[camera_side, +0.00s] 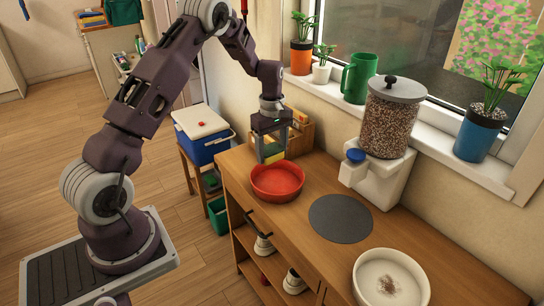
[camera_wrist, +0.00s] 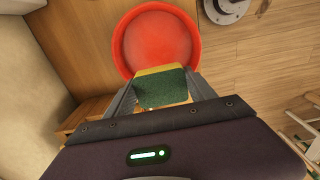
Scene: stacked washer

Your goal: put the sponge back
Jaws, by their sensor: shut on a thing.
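The sponge (camera_wrist: 160,87), yellow with a dark green side, is held between the two fingers of my gripper (camera_wrist: 163,95) in the wrist view. In the side view my gripper (camera_side: 270,153) is above the back rim of the red bowl, and the yellow of the sponge (camera_side: 273,157) shows low between the fingers. The red bowl (camera_side: 277,184) stands on the wooden counter below. The wrist view shows the bowl (camera_wrist: 157,38) just beyond the sponge, and its inside looks empty. I cannot tell whether the sponge touches the bowl.
A wooden box (camera_side: 299,138) stands behind my gripper. A grey round mat (camera_side: 340,218) lies bare on the counter (camera_side: 300,220). A white dispenser with a grain-filled jar (camera_side: 389,120) stands at the wall. A white bowl (camera_side: 391,279) is at the near right. A blue cooler (camera_side: 203,136) is left.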

